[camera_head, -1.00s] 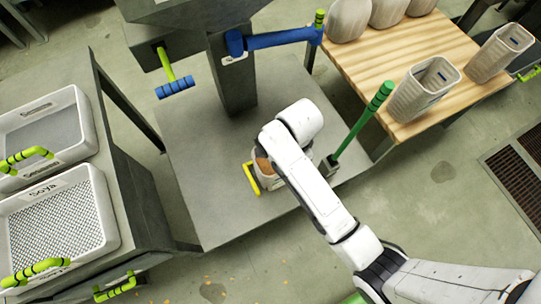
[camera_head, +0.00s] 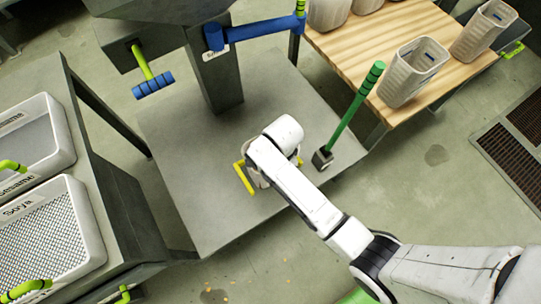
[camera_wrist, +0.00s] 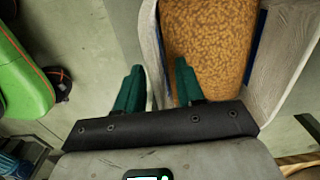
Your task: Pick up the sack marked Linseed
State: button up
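No readable Linseed mark shows. In the wrist view an open pale container (camera_wrist: 285,65) holds an orange-brown, grainy mass (camera_wrist: 208,45). My gripper (camera_wrist: 160,85) is open, its two green fingers apart. One finger is beside the container's left wall and the other overlaps the brown mass, with part of that wall between them. Contact cannot be told. In the head view my arm's end covers most of a pale container (camera_head: 257,179) with yellow handles (camera_head: 244,178) on the grey platform (camera_head: 185,165). My fingers are hidden there.
A green rod (camera_head: 352,115) stands right of my arm. A blue lever (camera_head: 262,30) projects from the machine above. Crates marked Sesame (camera_head: 68,130) and Soya (camera_head: 88,220) stand left. A wooden table (camera_head: 350,45) at upper right holds pale open bins (camera_head: 410,72).

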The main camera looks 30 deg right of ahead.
jog(key=shift+c, duration=0.2)
grip_shut()
jog(key=shift+s+f, duration=0.1)
dwell(1.1)
